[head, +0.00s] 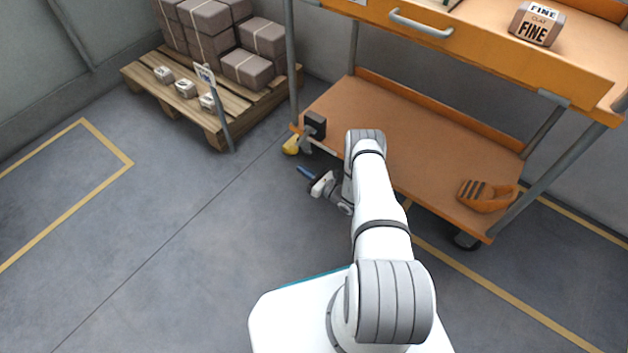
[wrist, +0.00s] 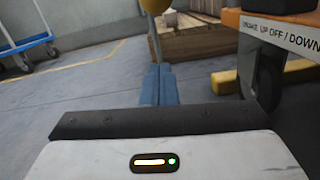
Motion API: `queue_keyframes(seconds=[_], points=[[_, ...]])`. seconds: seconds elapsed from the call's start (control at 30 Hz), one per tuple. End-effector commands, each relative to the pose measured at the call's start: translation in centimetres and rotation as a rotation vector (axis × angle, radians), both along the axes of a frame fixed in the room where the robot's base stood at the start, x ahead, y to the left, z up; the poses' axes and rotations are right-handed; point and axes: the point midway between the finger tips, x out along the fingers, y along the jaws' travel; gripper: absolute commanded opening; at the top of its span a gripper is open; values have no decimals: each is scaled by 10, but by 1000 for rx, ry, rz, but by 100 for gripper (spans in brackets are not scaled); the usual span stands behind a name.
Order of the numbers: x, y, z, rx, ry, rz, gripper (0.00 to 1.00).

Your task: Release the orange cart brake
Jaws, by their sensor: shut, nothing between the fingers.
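The orange cart (head: 450,170) stands ahead, with a lower shelf and a top with a drawer. Its yellow brake pedal (head: 291,145) sticks out at the near left corner, low by the floor. In the wrist view a yellow piece (wrist: 152,5), likely the pedal, is cut off by the top edge, above and beyond the fingertips. A label (wrist: 285,36) on the cart reads partly "BRAKE: UP OFF / DOWN". My gripper (head: 303,171) is low beside this corner, its blue fingers (wrist: 158,85) shut and empty, apart from the pedal in the head view.
A caster (wrist: 264,80) sits under the cart corner. A wooden pallet (head: 215,120) with boxes and a signpost (head: 222,120) stands to the left. An orange object (head: 487,196) lies on the lower shelf. A blue cart (wrist: 25,45) shows at far left. The floor at left is clear.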

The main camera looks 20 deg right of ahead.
Motion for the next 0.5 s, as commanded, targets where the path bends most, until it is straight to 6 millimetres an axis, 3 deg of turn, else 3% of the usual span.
queue_keyframes(seconds=[0.07,0.1,0.3,0.5], points=[[15,11,-1,-2,-3,4,0],[17,10,7,0,-3,0,0],[20,10,31,-1,-1,0,0],[21,10,40,-1,1,1,0]])
